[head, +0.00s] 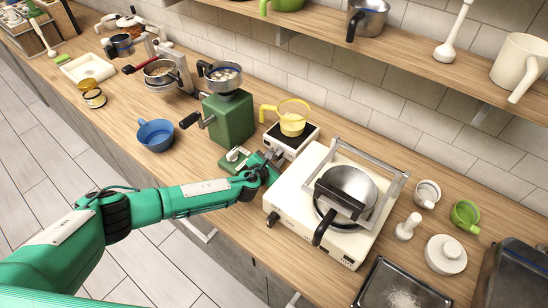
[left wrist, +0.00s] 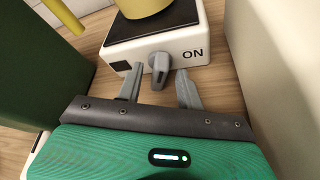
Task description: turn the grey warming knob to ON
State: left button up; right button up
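The white warmer (head: 310,133) with a black top plate stands on the counter, and a yellow pot (head: 292,124) sits on it. In the left wrist view the warmer (left wrist: 196,36) shows a black square at the left of its front and the word ON at the right. The grey knob (left wrist: 160,66) is between these marks, its ridge roughly upright. My left gripper (left wrist: 160,72) is open, one finger on each side of the knob, with gaps visible. In the head view my left gripper (head: 271,160) is at the warmer's front. My right gripper is out of view.
A green grinder (head: 232,120) stands close left of the warmer. A white stove (head: 290,203) with a steel pan (head: 348,184) stands close on the right. A blue bowl (head: 156,136) is farther left. The gap around my gripper is narrow.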

pick_arm(q)
jog(key=shift+r, duration=0.5)
notch_tip(320, 180, up, 19)
jog(key=b, duration=0.1)
jog(key=shift+b, duration=0.3)
